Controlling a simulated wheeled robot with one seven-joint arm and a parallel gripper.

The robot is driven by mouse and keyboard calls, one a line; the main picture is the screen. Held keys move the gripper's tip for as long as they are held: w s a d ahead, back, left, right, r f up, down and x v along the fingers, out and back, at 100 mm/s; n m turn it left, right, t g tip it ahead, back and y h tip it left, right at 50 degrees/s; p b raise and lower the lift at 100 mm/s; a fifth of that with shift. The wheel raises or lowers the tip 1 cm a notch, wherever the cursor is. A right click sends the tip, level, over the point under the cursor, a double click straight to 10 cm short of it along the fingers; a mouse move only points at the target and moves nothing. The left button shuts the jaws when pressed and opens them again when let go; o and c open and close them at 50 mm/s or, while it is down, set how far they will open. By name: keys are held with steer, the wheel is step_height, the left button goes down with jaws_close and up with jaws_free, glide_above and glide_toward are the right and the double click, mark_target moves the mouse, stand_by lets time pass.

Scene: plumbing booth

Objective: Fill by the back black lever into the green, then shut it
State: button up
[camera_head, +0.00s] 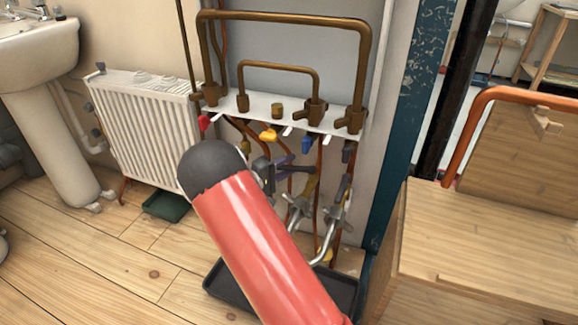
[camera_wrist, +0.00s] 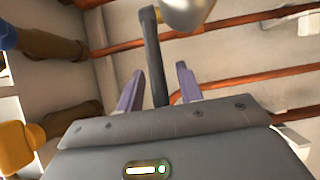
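The green tray (camera_head: 167,205) sits on the floor under the radiator, left of my arm; it looks empty. In the wrist view a dark lever (camera_wrist: 153,55) hangs from a brass-coloured fitting and a rounded metal body. My gripper (camera_wrist: 158,72) has its two purple-grey fingers on either side of this lever, with a gap visible at each side. In the head view my red arm hides part of the lower valves, and the gripper is hard to make out among the pipes. I cannot tell there which lever lies between the fingers.
A white radiator (camera_head: 150,125) stands left of the copper pipework (camera_head: 285,20). Red (camera_head: 204,122), yellow (camera_head: 269,135) and blue (camera_head: 307,144) handles hang under the white manifold. A black tray (camera_head: 225,287) lies below, partly behind my arm. A wooden bench (camera_head: 480,235) is at right.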

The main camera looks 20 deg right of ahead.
steer(key=shift+w+d, duration=0.1)
steer(key=shift+d, duration=0.35)
jaws_close()
steer(key=shift+s+a+f+n+t+y+b, duration=0.15)
steer(key=shift+s+n+t+y+b, duration=0.1)
steer(key=shift+n+t+b, duration=0.25)
steer(key=shift+s+a+f+n+t+y+b, duration=0.1)
steer(key=shift+s+a+n+t+y+b, duration=0.15)
steer(key=shift+t+b, duration=0.45)
steer(key=shift+s+a+r+n+t+y+b, duration=0.1)
steer(key=shift+n+t+y+b, duration=0.05)
steer(key=shift+n+t+b, duration=0.25)
steer(key=shift+s+r+n+t+y+b, duration=0.15)
steer(key=shift+n+t+b, duration=0.1)
steer(key=shift+t, duration=0.25)
